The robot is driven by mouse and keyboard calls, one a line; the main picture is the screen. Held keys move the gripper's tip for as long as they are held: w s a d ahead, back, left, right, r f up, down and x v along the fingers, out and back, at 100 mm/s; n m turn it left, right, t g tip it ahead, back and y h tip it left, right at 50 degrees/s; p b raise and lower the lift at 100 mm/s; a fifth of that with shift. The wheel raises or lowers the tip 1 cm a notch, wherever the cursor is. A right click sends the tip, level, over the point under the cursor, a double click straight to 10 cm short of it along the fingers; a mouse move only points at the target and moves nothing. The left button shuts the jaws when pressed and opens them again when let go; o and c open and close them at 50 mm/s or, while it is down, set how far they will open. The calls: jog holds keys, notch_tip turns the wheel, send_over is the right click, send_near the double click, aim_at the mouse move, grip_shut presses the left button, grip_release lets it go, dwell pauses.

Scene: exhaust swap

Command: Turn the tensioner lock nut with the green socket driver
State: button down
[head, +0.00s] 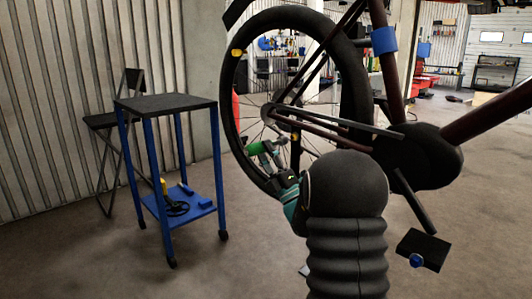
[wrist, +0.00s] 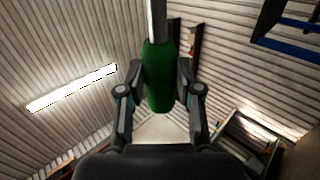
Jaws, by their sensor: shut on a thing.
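The green socket driver (wrist: 158,78) is held between the two fingers of my gripper (wrist: 158,95) in the wrist view. Its grey shaft (wrist: 157,20) runs away from the gripper and out of the top of the picture. In the head view the green handle (head: 256,148) shows at my gripper (head: 268,152), beside the lower left part of the bicycle's wheel (head: 228,110). The socket tip cannot be made out. I cannot make out the tensioner lock nut in either view, nor whether the driver touches anything.
The raised bicycle's dark frame (head: 387,70) and pedal (head: 421,250) are at the right, near my arm. A blue-legged stand (head: 165,103) stands at the left, with tools on its lower blue shelf (head: 165,212). A folding chair (head: 100,122) is behind it. The floor between stand and bicycle is clear.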

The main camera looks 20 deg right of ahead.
aim_at(256, 150)
jog(key=shift+s+a+r+p, duration=0.25)
jog(key=shift+a+r, duration=0.1)
jog(key=shift+a, duration=0.25)
jog(key=shift+s+a+r+p, duration=0.2)
jog(key=shift+a+r, duration=0.1)
jog(key=shift+a, duration=0.35)
jog(key=shift+s+a+r+p, duration=0.25)
jog(key=shift+a+r, duration=0.1)
jog(key=shift+a, duration=0.25)
